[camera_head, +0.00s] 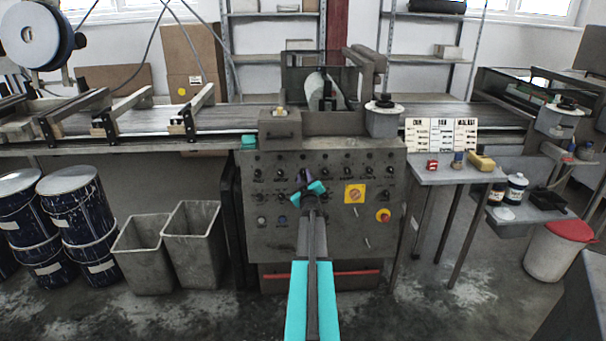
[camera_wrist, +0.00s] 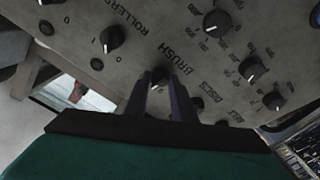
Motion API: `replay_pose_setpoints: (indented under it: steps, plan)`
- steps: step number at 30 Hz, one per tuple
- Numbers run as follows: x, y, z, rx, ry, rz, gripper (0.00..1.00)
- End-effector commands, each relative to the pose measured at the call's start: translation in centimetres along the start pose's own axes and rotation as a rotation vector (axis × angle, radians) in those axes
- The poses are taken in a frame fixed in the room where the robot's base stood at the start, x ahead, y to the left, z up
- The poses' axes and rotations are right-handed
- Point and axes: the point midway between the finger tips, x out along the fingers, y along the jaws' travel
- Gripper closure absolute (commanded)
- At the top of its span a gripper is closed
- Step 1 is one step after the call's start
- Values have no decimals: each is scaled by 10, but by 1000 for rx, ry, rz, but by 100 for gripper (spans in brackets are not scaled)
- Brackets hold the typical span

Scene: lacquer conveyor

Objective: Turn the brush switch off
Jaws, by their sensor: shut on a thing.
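The brush switch (camera_wrist: 160,76) is a dark round knob on the grey control panel, close to the printed word BRUSH in the wrist view. My gripper (camera_wrist: 162,84) reaches up to it with one dark finger on each side and is shut on it. The fingers cover part of the knob, and I cannot make out which way its pointer faces. In the head view my gripper (camera_head: 304,180) is at the middle of the panel (camera_head: 270,235), and my arm and wrist hide the knob there.
A rollers knob (camera_wrist: 112,38) sits to the left, and several more black knobs (camera_wrist: 252,69) lie to the right in the wrist view. In the head view, a red button (camera_head: 383,215) and a yellow plate (camera_head: 354,194) are right of my gripper. Grey bins (camera_head: 192,240) stand left.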

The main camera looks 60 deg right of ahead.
Motion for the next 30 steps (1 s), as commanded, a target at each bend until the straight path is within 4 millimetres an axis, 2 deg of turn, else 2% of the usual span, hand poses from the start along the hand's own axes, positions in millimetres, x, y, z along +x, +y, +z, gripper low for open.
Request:
replay_pose_setpoints:
  steps: [1, 18, 30]
  plan:
    - [2, 8, -4, -39, 2, -3, 99]
    - [2, 11, -3, -509, 28, -83, 99]
    - [2, 10, -2, -624, 35, -103, 99]
